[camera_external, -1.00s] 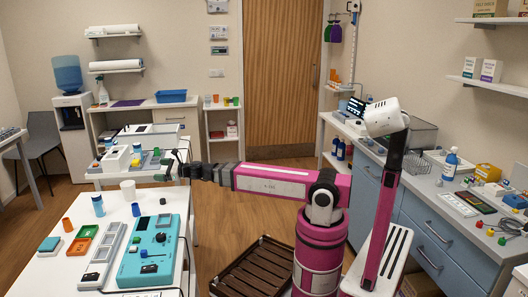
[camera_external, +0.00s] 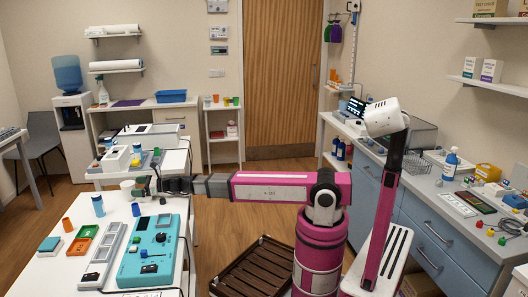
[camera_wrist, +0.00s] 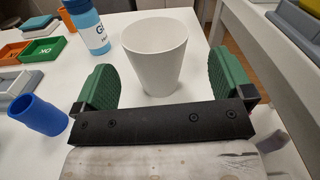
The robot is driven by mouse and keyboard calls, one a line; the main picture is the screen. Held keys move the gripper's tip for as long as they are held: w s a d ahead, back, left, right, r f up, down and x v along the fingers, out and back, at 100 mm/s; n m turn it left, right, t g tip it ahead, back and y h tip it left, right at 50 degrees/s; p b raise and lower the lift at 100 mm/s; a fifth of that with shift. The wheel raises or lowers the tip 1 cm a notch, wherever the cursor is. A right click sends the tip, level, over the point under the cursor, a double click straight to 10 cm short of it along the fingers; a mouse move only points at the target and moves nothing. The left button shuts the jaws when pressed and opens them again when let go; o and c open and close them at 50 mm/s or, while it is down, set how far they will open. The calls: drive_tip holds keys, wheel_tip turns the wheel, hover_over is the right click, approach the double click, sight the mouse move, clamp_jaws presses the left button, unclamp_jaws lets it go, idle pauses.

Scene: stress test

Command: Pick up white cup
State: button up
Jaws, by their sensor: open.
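The white cup (camera_wrist: 154,58) stands upright on the white table (camera_wrist: 205,140), just ahead of my gripper in the wrist view. In the external view the cup (camera_external: 127,188) is at the table's far right part, partly hidden by my gripper (camera_external: 143,186). My gripper (camera_wrist: 162,88) is open, with one green finger pad on the left and one on the right of the cup's lower part. I cannot tell whether the pads reach fully around the cup. Nothing is held.
A blue bottle (camera_wrist: 88,28) stands close left of the cup, and a small blue cup (camera_wrist: 38,114) is left of my gripper. Orange and green trays (camera_external: 84,236) and a teal device (camera_external: 150,250) lie nearer on the table. The table's right edge is close.

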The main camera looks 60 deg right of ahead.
drive_tip(key=x, duration=0.4)
drive_tip(key=shift+w+a+r, duration=0.1)
drive_tip(key=shift+a+r, duration=0.25)
drive_tip(key=shift+a, duration=0.05)
drive_tip(key=c, duration=0.9)
drive_tip(key=shift+c, duration=0.2)
drive_tip(key=shift+r, duration=0.1)
